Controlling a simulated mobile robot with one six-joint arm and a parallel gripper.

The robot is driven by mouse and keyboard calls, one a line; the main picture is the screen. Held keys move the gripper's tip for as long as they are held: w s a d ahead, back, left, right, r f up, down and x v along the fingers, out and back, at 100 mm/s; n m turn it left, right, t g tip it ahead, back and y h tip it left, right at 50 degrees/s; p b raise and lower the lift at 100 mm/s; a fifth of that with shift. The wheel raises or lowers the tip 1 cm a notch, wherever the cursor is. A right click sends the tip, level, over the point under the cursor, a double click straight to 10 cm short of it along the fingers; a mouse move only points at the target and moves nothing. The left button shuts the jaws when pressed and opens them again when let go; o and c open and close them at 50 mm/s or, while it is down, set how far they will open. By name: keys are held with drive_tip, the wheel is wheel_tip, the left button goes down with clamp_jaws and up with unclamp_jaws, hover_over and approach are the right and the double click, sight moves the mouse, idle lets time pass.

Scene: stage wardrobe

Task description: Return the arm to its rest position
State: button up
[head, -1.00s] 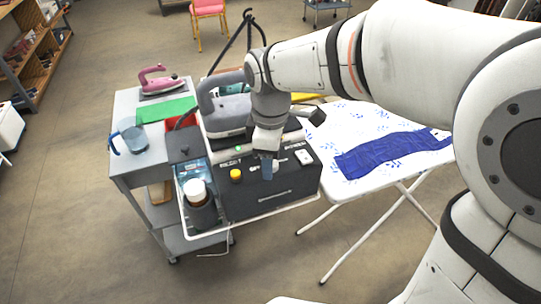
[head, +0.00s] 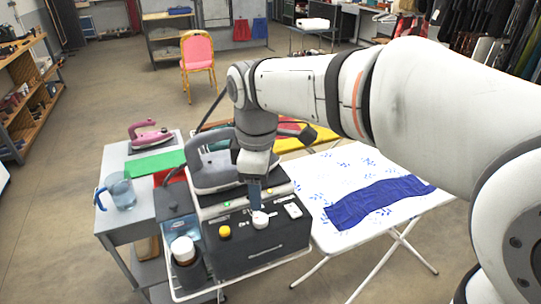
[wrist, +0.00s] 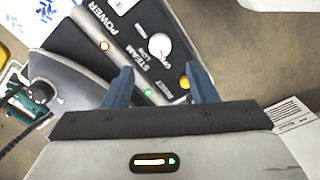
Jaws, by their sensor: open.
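My gripper (head: 254,190) hangs from my arm above the front panel of the dark grey steam station (head: 262,245). In the wrist view my gripper (wrist: 160,86) has its two blue fingers spread apart with nothing between them. Beyond the fingertips, the panel shows a white knob (wrist: 160,46), lettering reading POWER and STEAM LOW, a yellow button (wrist: 184,83) and lit lamps. In the head view the white knob (head: 260,219) sits just below the fingertips. I cannot tell if they touch. The grey iron (head: 213,170) rests on the station.
A grey cart (head: 140,222) at left holds a pink iron (head: 149,134), a green cloth (head: 156,163) and a measuring jug (head: 120,190). An ironing board (head: 350,170) with a blue cloth (head: 380,201) stands at right. A pink chair (head: 197,56) stands behind. Open floor lies at left.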

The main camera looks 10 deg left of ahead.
drive_tip(key=s+d+f+m+t, duration=0.1)
drive_tip(key=s+d+f+m, duration=0.1)
drive_tip(key=d+m, duration=0.4)
drive_tip(key=s+d+f+m, duration=0.3)
drive_tip(key=d+m, duration=0.3)
drive_tip(key=d, duration=0.4)
drive_tip(key=s+d+f+m+t, duration=0.1)
drive_tip(key=s+d+f+m, duration=0.1)
drive_tip(key=d+m, duration=0.4)
drive_tip(key=shift+s+d+f+t, duration=0.15)
drive_tip(key=shift+s+d+t, duration=0.25)
drive_tip(key=shift+d, duration=0.55)
drive_tip(key=shift+s, duration=0.15)
